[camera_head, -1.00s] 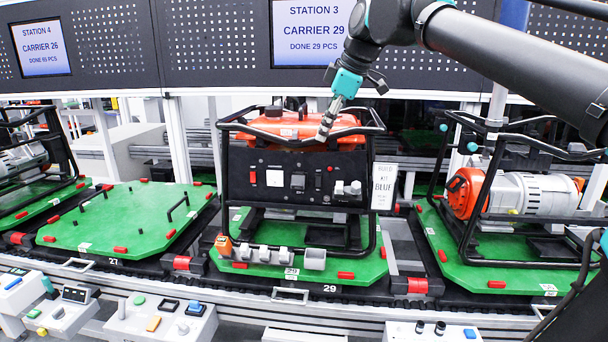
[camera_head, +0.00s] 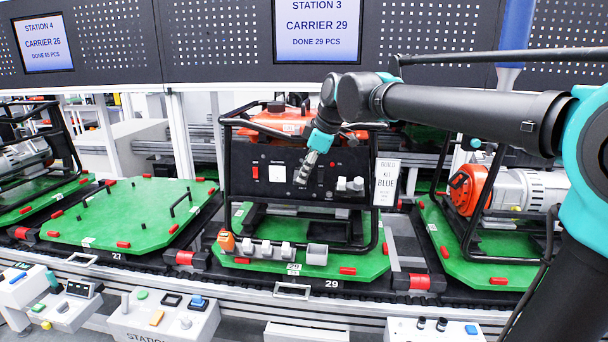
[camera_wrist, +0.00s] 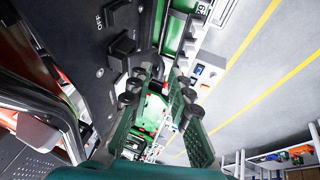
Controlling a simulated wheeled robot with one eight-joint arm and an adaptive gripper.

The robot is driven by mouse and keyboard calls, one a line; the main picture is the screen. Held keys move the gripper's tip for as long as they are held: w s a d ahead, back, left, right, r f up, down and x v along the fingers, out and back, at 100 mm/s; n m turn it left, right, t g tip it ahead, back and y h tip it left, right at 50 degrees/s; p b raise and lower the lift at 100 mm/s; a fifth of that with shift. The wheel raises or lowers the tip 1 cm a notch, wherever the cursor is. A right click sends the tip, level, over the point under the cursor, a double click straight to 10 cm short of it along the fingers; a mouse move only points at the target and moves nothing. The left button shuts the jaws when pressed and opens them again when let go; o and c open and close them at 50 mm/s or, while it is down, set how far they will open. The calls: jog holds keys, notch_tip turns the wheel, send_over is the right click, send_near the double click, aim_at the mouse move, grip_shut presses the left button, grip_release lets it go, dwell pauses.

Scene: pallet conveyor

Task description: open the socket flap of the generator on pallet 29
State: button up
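The generator (camera_head: 247,200) stands on green pallet 29 (camera_head: 370,262), with an orange tank, a black frame and a black front panel. My gripper (camera_head: 301,181) is in front of the panel's middle, pointing down-left, and covers the grey square fitting there. In the wrist view my gripper (camera_wrist: 167,72) has its two fingers apart with nothing seen between them. A black raised block (camera_wrist: 124,48), perhaps the socket flap, sticks out from the panel beside the left fingertip, below the OFF label. I cannot tell whether they touch or whether the flap is open.
Light grey fittings (camera_head: 350,184) sit on the panel's right. A white build-kit card (camera_head: 386,182) hangs at the frame's right side. Several grey pieces and an orange one stand along the pallet's front edge. Pallet 27 (camera_head: 130,220) at left has no generator; another generator (camera_head: 510,190) stands at right.

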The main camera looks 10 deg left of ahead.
jog(key=shift+w+a+f, duration=0.15)
jog(key=shift+a+f, duration=0.05)
jog(key=shift+f, duration=0.25)
grip_shut()
grip_release()
jog(key=shift+r, duration=0.1)
